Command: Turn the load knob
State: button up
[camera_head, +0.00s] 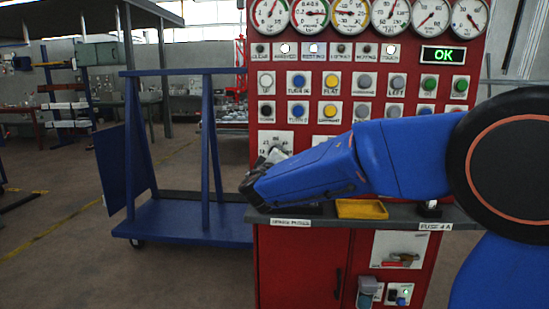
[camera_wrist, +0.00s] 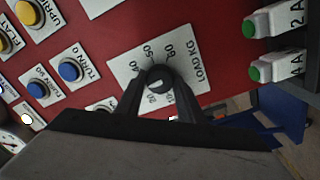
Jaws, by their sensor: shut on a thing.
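The load knob (camera_wrist: 158,77) is a dark round knob on a white plate (camera_wrist: 190,55) marked "LOAD KG" with numbers around it, on the red panel in the wrist view. My gripper (camera_wrist: 160,90) has its two dark fingers closed around the knob, one on each side. In the head view my gripper (camera_head: 262,178) reaches the lower left of the red panel (camera_head: 390,70). The blue arm and gripper there hide most of the knob and part of its plate.
Rows of buttons (camera_head: 331,80), gauges (camera_head: 350,14) and a green "OK" display (camera_head: 443,55) sit on the panel. A grey ledge (camera_head: 390,217) with a yellow tray (camera_head: 361,209) runs below my arm. A blue cart (camera_head: 190,220) stands to the left.

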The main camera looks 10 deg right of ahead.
jog(key=shift+f, duration=0.15)
jog(key=o, duration=1.1)
jog(key=shift+c, duration=0.2)
jog(key=shift+s, duration=0.15)
jog(key=v, duration=1.7)
